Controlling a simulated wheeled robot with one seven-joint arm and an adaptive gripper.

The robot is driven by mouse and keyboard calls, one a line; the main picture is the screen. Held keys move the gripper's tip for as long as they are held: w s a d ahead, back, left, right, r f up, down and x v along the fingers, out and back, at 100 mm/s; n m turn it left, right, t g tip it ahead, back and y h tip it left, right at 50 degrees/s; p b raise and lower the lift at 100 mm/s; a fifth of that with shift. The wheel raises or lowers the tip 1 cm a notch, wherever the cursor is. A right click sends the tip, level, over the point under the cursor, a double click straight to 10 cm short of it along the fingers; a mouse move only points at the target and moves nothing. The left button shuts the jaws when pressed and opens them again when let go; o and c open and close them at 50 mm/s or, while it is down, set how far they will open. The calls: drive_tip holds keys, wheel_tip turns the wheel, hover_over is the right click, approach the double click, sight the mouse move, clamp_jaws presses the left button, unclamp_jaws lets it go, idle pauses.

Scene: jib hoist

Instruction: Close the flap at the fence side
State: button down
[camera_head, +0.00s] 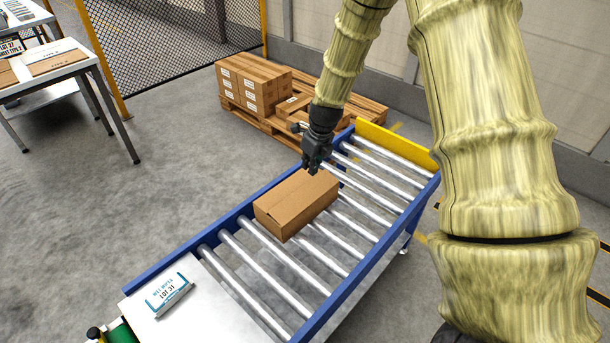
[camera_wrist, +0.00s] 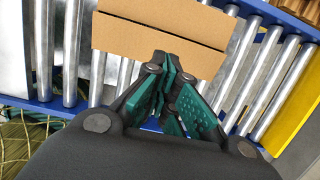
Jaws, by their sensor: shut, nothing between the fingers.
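A brown cardboard box (camera_head: 297,203) sits on the roller conveyor (camera_head: 190,240). Its top looks flat, with a seam across it; no flap visibly stands up. My gripper (camera_head: 312,170) is shut and empty, pointing down at the far edge of the box top. In the wrist view the box (camera_wrist: 165,25) fills the top middle, with a line running across its cardboard. The shut fingers (camera_wrist: 168,62) of my gripper overlap its near edge there. I cannot tell whether they touch the box. The far side of the box is partly hidden by the gripper.
The conveyor has blue side rails and a yellow end plate (camera_head: 395,145). A pallet (camera_head: 365,105) with several cartons (camera_head: 250,85) stands behind it. The mesh fence (camera_head: 180,40) is at the back left.

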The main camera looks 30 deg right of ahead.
sight(305, 194)
drive_tip(key=shift+d+p+x, duration=0.15)
drive_tip(key=shift+p+x, duration=0.15)
drive_tip(key=shift+x, duration=3.05)
drive_tip(key=shift+d+p+x, duration=0.15)
drive_tip(key=shift+p+x, duration=0.15)
drive_tip(key=shift+x, duration=3.05)
drive_tip(key=shift+s, duration=0.2)
